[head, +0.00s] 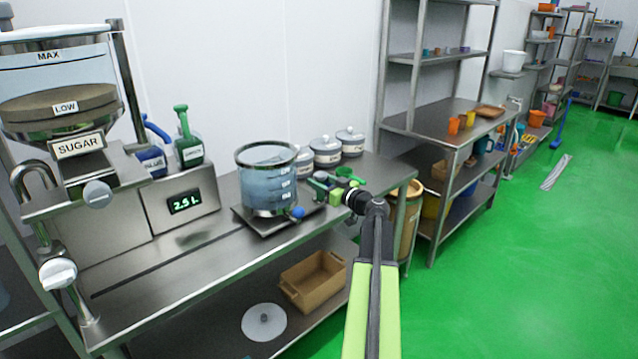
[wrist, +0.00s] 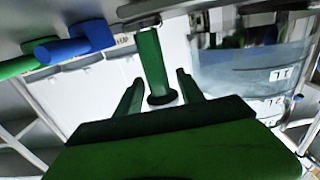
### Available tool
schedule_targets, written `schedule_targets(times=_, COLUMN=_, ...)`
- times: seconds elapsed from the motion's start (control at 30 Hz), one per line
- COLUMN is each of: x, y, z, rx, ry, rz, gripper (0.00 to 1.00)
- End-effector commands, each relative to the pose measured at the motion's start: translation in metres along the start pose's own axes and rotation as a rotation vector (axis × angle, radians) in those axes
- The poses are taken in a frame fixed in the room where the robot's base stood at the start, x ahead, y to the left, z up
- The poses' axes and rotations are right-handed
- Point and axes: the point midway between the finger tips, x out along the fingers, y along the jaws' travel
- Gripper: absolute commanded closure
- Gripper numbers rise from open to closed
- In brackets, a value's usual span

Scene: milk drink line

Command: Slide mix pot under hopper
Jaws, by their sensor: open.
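The mix pot (head: 266,188) is a clear glass vessel with a dark rim and level marks, upright on a dark flat plate on the steel bench. The hopper (head: 60,70), labelled SUGAR, stands at the left end, apart from the pot. My gripper (head: 322,187) is just right of the pot. In the wrist view my gripper (wrist: 159,77) is open, with a dark green handle-like bar (wrist: 150,50) showing between its fingers. I cannot tell whether the fingers touch it. The pot (wrist: 245,72) fills the right of that view.
Lidded jars (head: 326,150) stand behind my gripper. The bench top left of the pot is clear. Shelves (head: 440,120) stand right.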

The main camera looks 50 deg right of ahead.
Motion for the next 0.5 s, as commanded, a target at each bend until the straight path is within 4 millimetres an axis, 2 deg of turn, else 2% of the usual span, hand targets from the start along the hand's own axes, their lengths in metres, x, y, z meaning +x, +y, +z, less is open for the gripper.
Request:
schedule_targets(times=0.13, x=-0.0006, y=0.0002, z=0.0000, rx=0.000, ry=0.000, rz=0.000, gripper=0.56)
schedule_targets(times=0.4, x=-0.0010, y=0.0005, z=0.0000, rx=0.000, ry=0.000, rz=0.001, gripper=0.91)
schedule_targets(times=0.5, x=-0.0011, y=0.0007, z=0.0000, rx=0.000, ry=0.000, rz=0.001, gripper=1.00)
